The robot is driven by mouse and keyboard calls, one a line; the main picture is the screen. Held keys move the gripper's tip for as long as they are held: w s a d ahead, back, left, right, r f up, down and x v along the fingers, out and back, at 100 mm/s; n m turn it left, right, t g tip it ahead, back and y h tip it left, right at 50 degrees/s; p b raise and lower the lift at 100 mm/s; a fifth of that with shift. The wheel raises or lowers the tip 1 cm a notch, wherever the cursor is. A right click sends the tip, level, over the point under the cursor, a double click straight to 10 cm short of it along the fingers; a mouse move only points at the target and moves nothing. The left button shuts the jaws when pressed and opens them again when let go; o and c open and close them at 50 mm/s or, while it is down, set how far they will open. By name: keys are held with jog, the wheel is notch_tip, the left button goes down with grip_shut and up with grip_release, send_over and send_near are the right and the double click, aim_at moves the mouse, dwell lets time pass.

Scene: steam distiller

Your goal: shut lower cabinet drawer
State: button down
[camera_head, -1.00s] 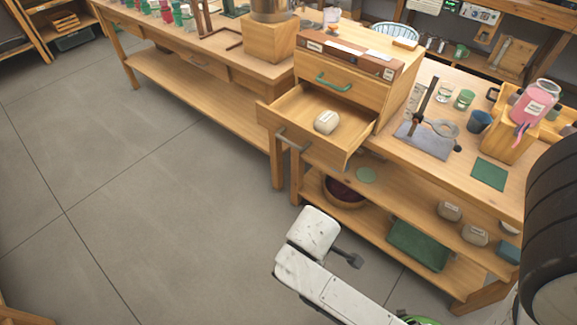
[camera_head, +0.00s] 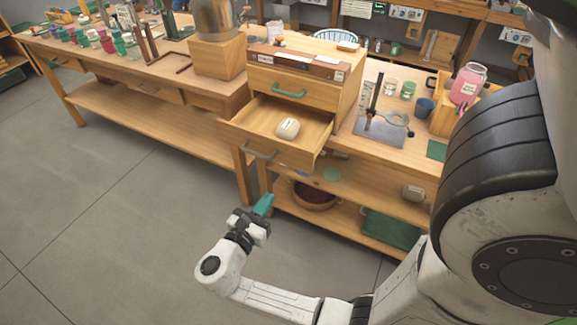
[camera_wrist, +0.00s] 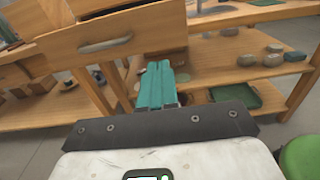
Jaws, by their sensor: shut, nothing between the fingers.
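The wooden lower cabinet drawer (camera_head: 253,131) stands pulled out of the small cabinet on the bench in the head view. It has a grey bar handle (camera_head: 259,151) on its front, and a pale labelled stone (camera_head: 288,128) lies inside. The drawer's front and handle also show in the wrist view (camera_wrist: 106,44). My gripper (camera_head: 264,204) has teal fingers and is shut and empty. It is below the drawer front, apart from it, in front of the lower shelf. The fingers also show in the wrist view (camera_wrist: 158,85).
The upper drawer with a green handle (camera_head: 289,91) is shut. A bowl (camera_head: 313,195) and a green box (camera_head: 390,229) stand on the shelf below. A stand with a ring (camera_head: 383,125) is on the bench to the right. The floor at left is clear.

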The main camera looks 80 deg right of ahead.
aim_at(315, 133)
jog(key=p+x, duration=0.1)
jog(key=x, duration=1.3)
jog(key=shift+w+r, duration=0.2)
jog(key=b+x, duration=0.7)
jog(key=x, duration=1.2)
jog(key=shift+w+r, duration=0.1)
jog(key=shift+w, duration=0.05)
jog(key=shift+d, duration=0.45)
jog(key=shift+r, duration=0.2)
jog(key=shift+d+r, duration=0.1)
